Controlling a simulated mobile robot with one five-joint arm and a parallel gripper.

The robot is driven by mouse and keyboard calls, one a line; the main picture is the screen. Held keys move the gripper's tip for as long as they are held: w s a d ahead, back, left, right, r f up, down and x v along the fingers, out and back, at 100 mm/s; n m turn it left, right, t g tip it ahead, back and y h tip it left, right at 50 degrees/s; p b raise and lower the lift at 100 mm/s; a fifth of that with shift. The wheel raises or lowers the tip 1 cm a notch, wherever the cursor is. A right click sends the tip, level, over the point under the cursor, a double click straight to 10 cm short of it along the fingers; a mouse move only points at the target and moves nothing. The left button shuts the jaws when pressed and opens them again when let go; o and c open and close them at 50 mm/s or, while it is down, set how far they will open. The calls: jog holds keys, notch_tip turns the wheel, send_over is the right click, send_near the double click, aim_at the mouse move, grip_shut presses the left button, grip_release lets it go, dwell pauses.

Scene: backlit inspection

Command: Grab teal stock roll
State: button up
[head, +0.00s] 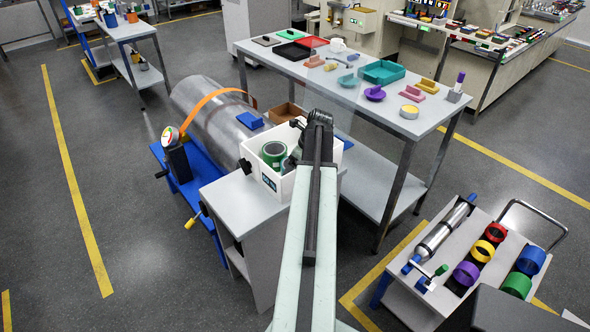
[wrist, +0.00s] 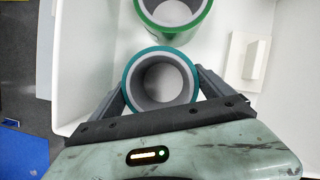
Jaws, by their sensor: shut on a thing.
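The teal stock roll (wrist: 160,51) stands on end in the wrist view, its hollow grey core facing the camera. My gripper (wrist: 160,82) is shut on it, with one dark finger against its left side and one against its right. The roll is at the white bin (wrist: 94,48), which the head view shows on a grey cabinet (head: 270,183).
A green roll (wrist: 172,35) sits just beyond the teal one, close to it; it also shows in the head view (head: 273,149). A pale block (wrist: 257,60) lies at the bin's right. A long table (head: 340,92) with trays and small items stands behind.

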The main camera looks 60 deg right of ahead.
jog(key=shift+r, duration=0.15)
notch_tip(320, 180, up, 18)
jog(key=p, duration=1.8)
